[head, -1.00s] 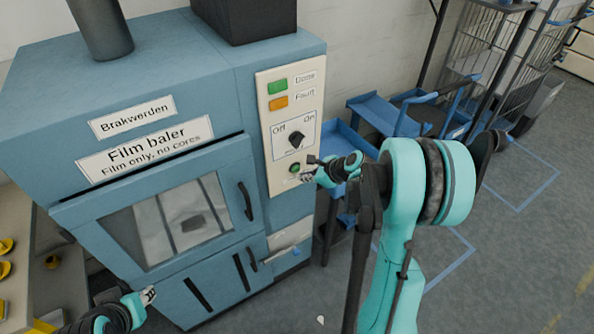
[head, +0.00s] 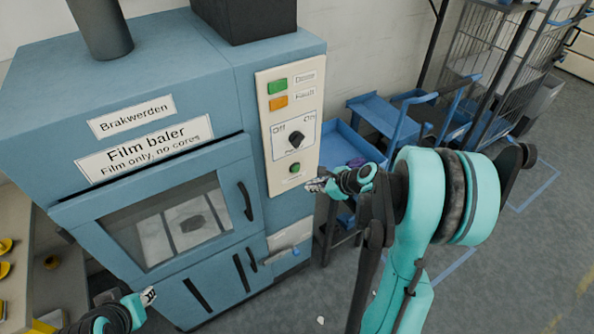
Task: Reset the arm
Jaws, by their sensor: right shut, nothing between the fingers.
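My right gripper (head: 316,185) is shut and empty. It hangs just to the right of the baler's control panel (head: 263,128), near the green button (head: 295,168), and looks apart from it. My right arm (head: 415,215) reaches in from the lower right. My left gripper (head: 150,296) shows at the lower left, in front of the baler's lower part; its fingertips are small and I cannot tell whether they are open. The blue film baler (head: 60,130) stands with its windowed door (head: 80,225) shut. The dark selector knob (head: 296,140) sits above the green button.
Blue carts (head: 378,113) and a wire cage trolley (head: 480,45) stand along the wall at the right. A shelf with yellow items (head: 6,246) is at the left edge. Grey floor (head: 545,265) is open at the lower right.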

